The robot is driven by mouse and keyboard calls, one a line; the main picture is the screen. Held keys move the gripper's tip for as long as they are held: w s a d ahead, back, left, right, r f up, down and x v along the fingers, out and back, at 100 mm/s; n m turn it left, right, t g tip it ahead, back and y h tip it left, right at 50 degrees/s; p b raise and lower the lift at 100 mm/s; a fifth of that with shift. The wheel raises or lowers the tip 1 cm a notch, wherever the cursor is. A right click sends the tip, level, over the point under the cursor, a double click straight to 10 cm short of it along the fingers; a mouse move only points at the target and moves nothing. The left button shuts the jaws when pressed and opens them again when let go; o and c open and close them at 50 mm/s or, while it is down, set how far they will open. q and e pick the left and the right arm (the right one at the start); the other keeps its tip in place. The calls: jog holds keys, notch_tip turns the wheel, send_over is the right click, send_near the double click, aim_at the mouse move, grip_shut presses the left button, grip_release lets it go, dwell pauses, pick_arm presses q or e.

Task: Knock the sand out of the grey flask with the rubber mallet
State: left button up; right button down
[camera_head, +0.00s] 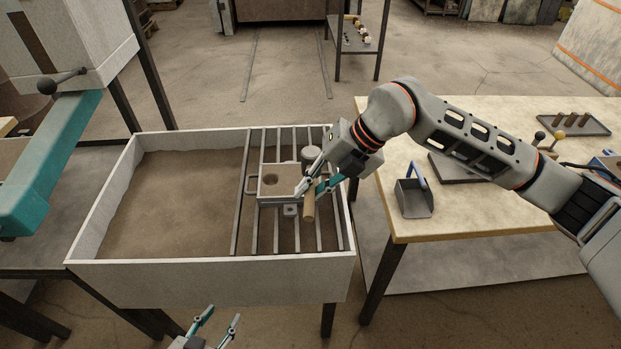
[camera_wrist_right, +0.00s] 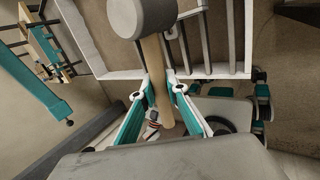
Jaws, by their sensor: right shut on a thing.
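The grey flask (camera_head: 262,200) is a square frame filled with brown sand, with a round hole in its top. It rests on the bars of a grate over the sand bin. My right gripper (camera_head: 312,187) is at the flask's right side in the head view, shut on the wooden handle of the mallet (camera_head: 308,209). The mallet's grey head (camera_wrist_right: 142,14) and pale handle also show in the right wrist view, the handle between the fingers (camera_wrist_right: 160,90). I cannot tell whether the head touches the flask. My left gripper (camera_head: 217,326) is open and empty at the bottom edge, in front of the bin.
The white-walled sand bin (camera_head: 210,270) has open sand on its left and grate bars (camera_head: 240,215) on its right. A workbench (camera_head: 470,215) at right carries a small scoop (camera_head: 413,198) and a tray with several pegs (camera_head: 570,125). A teal beam (camera_head: 50,160) stands at left.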

jog(key=shift+w+d+r+m, duration=0.1)
jog(key=shift+w+r+m, duration=0.1)
jog(key=shift+w+m, duration=0.15)
notch_tip(320, 180, down, 5)
jog(key=b, duration=0.3)
jog(key=shift+r, duration=0.25)
dwell(0.4)
